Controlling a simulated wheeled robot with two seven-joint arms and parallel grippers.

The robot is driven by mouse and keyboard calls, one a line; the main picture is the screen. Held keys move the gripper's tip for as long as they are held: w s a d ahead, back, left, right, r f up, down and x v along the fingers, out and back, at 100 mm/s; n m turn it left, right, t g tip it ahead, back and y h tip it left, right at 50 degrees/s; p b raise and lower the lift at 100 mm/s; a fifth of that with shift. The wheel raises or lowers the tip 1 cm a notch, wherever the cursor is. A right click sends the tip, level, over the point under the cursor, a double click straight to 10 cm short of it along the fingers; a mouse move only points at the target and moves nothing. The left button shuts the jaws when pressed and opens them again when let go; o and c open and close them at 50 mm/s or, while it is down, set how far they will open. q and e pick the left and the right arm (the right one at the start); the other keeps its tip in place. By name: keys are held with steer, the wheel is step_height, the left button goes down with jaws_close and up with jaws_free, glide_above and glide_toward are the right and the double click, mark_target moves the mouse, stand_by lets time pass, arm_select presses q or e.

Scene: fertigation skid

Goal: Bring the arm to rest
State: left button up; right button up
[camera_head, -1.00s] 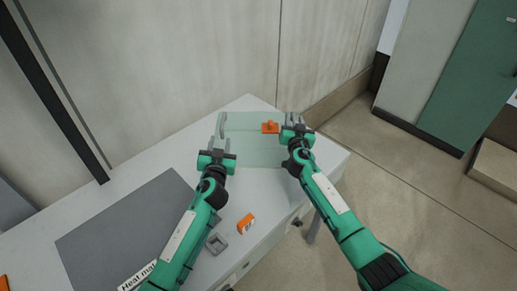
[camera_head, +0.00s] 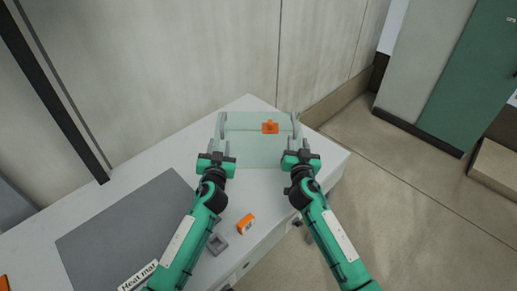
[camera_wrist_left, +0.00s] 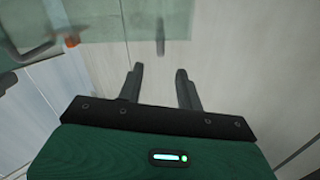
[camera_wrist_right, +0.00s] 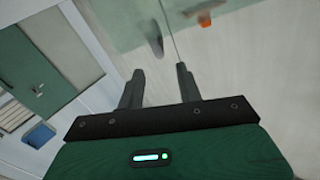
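My left gripper (camera_head: 219,141) and my right gripper (camera_head: 297,141) are side by side over the white worktop, at the near side of a translucent pale-green panel (camera_head: 255,150). A light handle-like piece shows at each side of the panel, just beyond each gripper. An orange part (camera_head: 270,127) sits at the panel's far side. In the left wrist view, the left gripper's fingers (camera_wrist_left: 160,70) are apart with nothing between them. In the right wrist view, the right gripper's fingers (camera_wrist_right: 160,70) are also apart and empty.
A grey heat mat (camera_head: 125,228) lies on the left of the worktop (camera_head: 165,158). An orange block (camera_head: 245,224) and a small grey bracket (camera_head: 217,244) lie near the front edge, between my arms. A wall stands behind. A green cabinet (camera_head: 470,75) stands on the floor to the right.

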steer(key=shift+s, duration=0.55)
